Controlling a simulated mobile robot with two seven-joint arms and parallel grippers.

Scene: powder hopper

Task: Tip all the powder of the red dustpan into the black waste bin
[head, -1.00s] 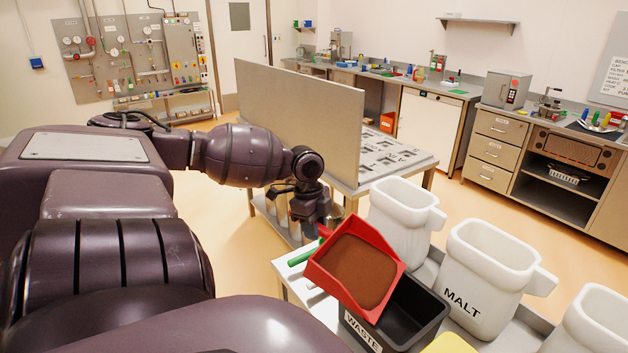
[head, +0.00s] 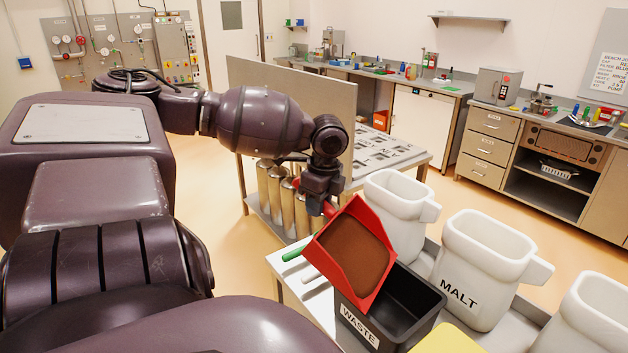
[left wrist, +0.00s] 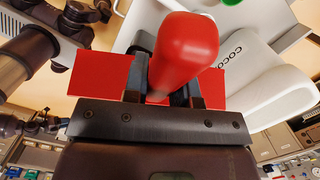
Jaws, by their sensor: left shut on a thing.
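The red dustpan (head: 380,243) is held tilted above the left part of the black waste bin (head: 412,312), its lower corner over the bin's opening. Brown powder (head: 350,254) still covers the pan's floor. My left gripper (head: 328,205) is shut on the dustpan's handle. In the left wrist view the red handle (left wrist: 186,50) stands between the fingers, with red pan parts on both sides. The bin is labelled WASTE, and its visible inside looks dark, with no powder to be seen. My right gripper is not in view.
A white jug labelled MALT (head: 478,275) and another white jug (head: 396,215) stand right of and behind the bin. A green-handled tool (head: 296,252) lies left of the pan.

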